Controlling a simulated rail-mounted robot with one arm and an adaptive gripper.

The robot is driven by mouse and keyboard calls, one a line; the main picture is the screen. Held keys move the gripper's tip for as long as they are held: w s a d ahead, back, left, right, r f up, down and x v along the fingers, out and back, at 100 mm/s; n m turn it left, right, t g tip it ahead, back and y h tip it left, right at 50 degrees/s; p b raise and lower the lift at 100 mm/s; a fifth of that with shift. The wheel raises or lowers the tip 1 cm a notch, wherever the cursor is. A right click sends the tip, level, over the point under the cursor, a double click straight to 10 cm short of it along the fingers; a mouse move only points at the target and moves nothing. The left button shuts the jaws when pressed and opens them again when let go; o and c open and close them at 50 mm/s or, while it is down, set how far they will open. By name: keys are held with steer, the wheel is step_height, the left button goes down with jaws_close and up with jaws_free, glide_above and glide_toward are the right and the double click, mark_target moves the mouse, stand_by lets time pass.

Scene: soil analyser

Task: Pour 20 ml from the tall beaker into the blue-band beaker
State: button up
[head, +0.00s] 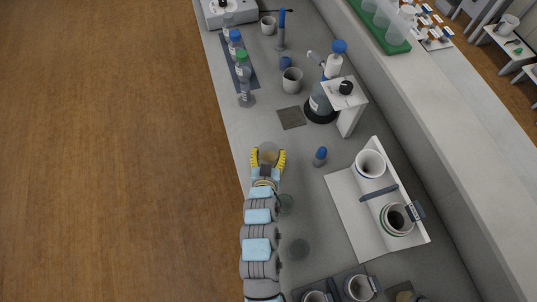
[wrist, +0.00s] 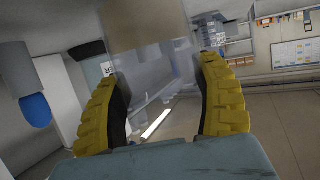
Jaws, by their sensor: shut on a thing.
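My gripper (head: 268,157) is shut on a clear glass vessel with brownish contents (head: 269,151), which I take to be the tall beaker. In the wrist view the clear vessel (wrist: 150,60) stands between the yellow fingers (wrist: 165,108), with a brownish zone in its upper part. The gripper is over the left part of the bench. I cannot make out a blue band on either, so I cannot tell which is the blue-band beaker.
A white tray (head: 344,208) with cups lies farther right. A dark square mat (head: 291,118) and a bottle by a white stand (head: 345,94) are beyond. Capped bottles line the upper left.

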step_height(320, 180, up, 2)
steer(key=shift+r, duration=0.15)
steer(key=s+d+r+p, duration=0.1)
steer(key=s+r+p, duration=0.6)
steer(key=s, duration=0.6)
step_height(320, 180, up, 3)
steer(key=shift+s+d+f, duration=0.2)
steer(key=shift+s, duration=0.05)
stand_by(0.4)
steer(key=shift+s, duration=0.1)
